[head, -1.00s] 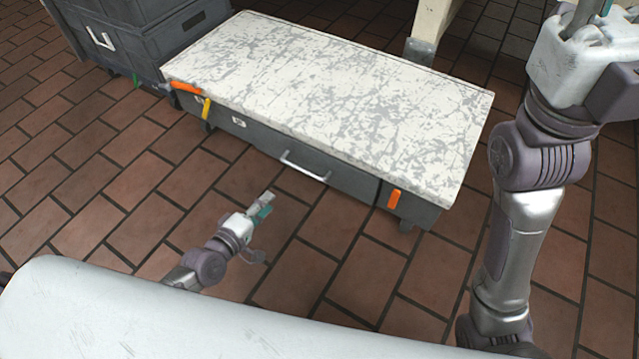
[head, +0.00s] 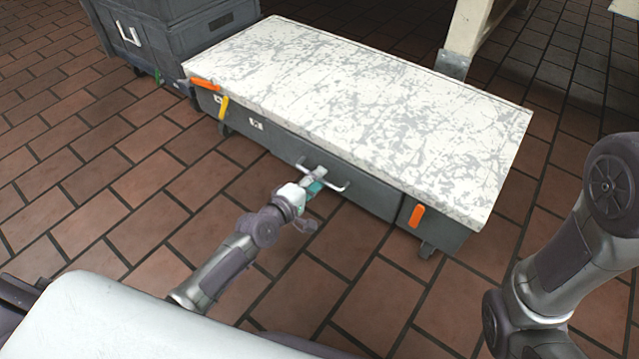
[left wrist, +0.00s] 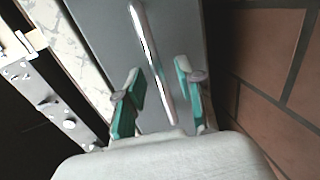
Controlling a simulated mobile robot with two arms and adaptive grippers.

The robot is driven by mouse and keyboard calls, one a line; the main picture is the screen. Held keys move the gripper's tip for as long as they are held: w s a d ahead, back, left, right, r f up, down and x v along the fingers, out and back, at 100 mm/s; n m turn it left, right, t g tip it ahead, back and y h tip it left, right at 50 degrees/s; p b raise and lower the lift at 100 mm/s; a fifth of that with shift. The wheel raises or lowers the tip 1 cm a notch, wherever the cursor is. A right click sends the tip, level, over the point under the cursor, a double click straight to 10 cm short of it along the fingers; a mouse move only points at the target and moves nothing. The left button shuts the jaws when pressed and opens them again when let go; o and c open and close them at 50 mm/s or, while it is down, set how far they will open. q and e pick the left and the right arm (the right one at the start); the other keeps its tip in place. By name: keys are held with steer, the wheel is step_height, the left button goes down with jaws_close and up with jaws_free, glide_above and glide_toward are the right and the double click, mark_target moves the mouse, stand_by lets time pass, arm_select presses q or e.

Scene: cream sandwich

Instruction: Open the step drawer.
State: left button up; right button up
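The step is a low dark grey unit with a worn white top (head: 370,95). Its drawer front (head: 285,148) faces me and looks closed. The silver bar handle (head: 338,187) is on that front, and it also shows in the left wrist view (left wrist: 150,55). My left gripper (head: 318,180) is at the handle in the head view. In the left wrist view its teal fingers (left wrist: 155,90) are spread apart, with the lower end of the handle between them. I cannot tell whether they touch it. My right gripper is out of view; only its arm shows at the right.
Orange tabs (head: 416,215) and a yellow tab (head: 223,108) are on the step's front. A dark grey case (head: 165,40) stands at the back left. A pale table leg (head: 468,35) is behind the step. Brick floor in front is clear.

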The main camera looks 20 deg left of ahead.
arm_select(q)
steer(key=shift+w+d+f, duration=0.1)
steer(key=shift+w+d, duration=0.1)
steer(key=shift+w, duration=0.35)
jaws_close()
